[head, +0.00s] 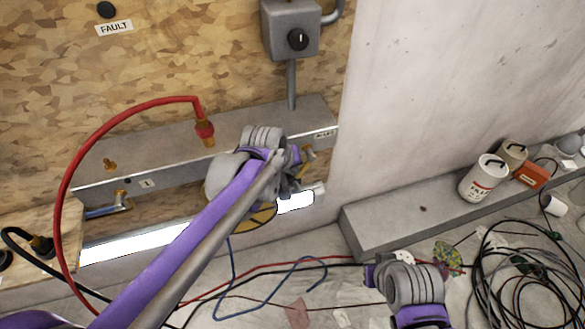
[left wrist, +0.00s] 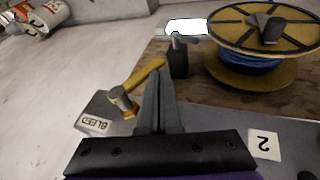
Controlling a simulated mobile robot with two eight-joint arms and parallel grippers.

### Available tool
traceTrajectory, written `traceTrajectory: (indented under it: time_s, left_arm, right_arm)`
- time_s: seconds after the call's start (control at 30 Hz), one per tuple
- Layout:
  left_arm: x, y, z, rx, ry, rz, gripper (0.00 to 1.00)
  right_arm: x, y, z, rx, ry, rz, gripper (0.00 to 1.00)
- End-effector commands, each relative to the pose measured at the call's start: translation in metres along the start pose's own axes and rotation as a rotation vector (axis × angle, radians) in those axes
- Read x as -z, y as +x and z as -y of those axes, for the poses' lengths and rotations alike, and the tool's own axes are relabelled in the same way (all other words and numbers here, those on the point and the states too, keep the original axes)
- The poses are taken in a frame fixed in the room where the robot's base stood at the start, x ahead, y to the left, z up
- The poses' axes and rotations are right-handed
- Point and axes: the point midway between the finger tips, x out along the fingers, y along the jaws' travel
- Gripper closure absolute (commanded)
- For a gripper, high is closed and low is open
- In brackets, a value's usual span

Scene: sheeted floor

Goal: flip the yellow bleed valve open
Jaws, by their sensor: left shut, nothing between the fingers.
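The yellow bleed valve has a brass body and a yellow lever (left wrist: 143,74), beside a BLEED label (left wrist: 92,124) in the left wrist view. In the head view the valve (head: 309,153) shows small at the right end of the grey manifold, partly hidden by my left gripper (head: 287,180). My left gripper is shut and empty. In the left wrist view its fingertips (left wrist: 160,76) are right beside the lever, on its right; I cannot tell whether they touch it. My right gripper (head: 405,283) is low in the head view, its fingers unclear.
A red hose (head: 75,180) arches to a fitting on the manifold (head: 240,120). A cable spool (left wrist: 262,80) stands near the valve. A grey switch box (head: 290,28) is above. A ledge (head: 400,215) carries cans (head: 484,177); loose cables (head: 515,270) lie on the floor.

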Motion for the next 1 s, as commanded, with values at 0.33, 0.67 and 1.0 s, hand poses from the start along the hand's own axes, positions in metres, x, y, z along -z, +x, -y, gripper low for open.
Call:
traceTrajectory:
  time_s: [0.33,0.67,1.0]
  left_arm:
    - [-0.001,0.002,0.0,0.0,0.0,0.0,1.0]
    - [-0.002,0.006,0.0,0.0,0.0,0.0,1.0]
    - [-0.005,0.016,-0.001,0.0,0.0,0.0,1.0]
  right_arm:
    - [-0.001,0.001,0.0,0.0,0.0,0.0,1.0]
    - [-0.001,0.002,0.0,0.0,0.0,0.001,1.0]
    - [-0.004,0.005,0.0,0.0,0.0,0.002,1.0]
